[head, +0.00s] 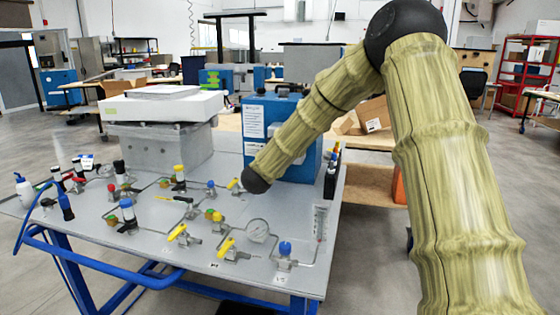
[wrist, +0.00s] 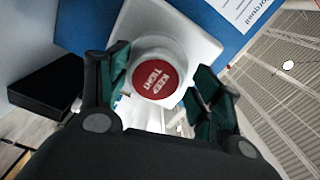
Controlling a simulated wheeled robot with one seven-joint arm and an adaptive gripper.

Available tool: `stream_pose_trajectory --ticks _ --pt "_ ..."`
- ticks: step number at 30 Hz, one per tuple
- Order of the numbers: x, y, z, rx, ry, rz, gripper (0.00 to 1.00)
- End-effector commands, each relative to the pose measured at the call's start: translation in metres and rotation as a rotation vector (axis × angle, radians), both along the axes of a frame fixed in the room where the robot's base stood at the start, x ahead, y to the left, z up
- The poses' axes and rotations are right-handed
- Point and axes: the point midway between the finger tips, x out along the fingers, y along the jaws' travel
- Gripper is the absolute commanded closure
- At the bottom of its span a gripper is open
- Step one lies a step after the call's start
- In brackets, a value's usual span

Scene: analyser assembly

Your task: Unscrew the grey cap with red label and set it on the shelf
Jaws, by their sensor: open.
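The grey cap with the red label (wrist: 154,79) shows in the wrist view, with "KEEP TIGHT" printed on its round top. It sits on a pale grey fitting (wrist: 202,40) against a blue surface. My gripper (wrist: 160,85) is open, with one dark green finger on each side of the cap. I cannot tell whether the fingers touch it. In the head view my arm reaches down to the front of the blue box (head: 262,115). There the cap and my gripper are hidden behind the arm.
A large grey-white unit (head: 160,140) stands left of the blue box. A wooden shelf (head: 372,185) lies right of the table.

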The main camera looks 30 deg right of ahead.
Motion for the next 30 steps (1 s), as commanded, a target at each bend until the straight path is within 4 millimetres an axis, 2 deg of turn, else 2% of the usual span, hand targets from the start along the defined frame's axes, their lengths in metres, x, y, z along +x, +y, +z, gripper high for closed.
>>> stream_pose_trajectory --ticks 1,9,19,20,30 --pt "-0.0003 -0.0008 -0.0056 0.026 -0.029 -0.001 0.35" --pt "-0.0001 -0.0002 -0.0029 0.14 -0.163 0.0 0.35" --pt "0.0 -0.0001 0.0008 0.158 -0.185 0.0 0.35" --pt "0.0 -0.0002 0.0007 0.157 -0.184 0.0 0.39" --pt "0.0004 -0.0002 0.0031 0.155 -0.186 0.0 0.99"
